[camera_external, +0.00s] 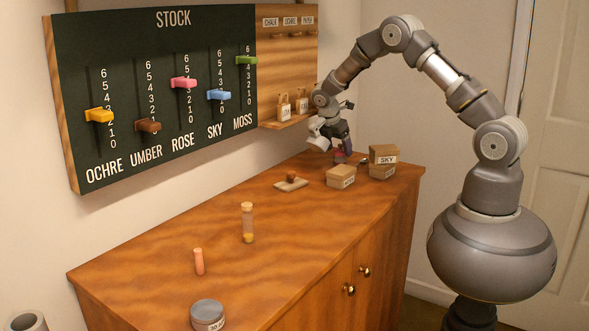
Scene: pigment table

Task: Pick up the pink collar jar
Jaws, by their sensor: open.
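A small jar-like thing (341,157) with pink or reddish and purple colour stands at the back of the wooden table, just below my gripper. It is probably the pink collar jar, but it is small and partly covered by my gripper, so its collar is not clear. My gripper (342,147) is open and points down right over this thing. I cannot tell whether the fingers stand around it or only above it. My arm reaches over from the right.
Cardboard boxes (341,177) stand just in front and right, with a stacked SKY box (383,154). A small board (290,185) lies left. A yellow-bottomed vial (247,223), pink stick (199,262) and grey tin (207,313) stand nearer. The STOCK board (165,85) hangs behind.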

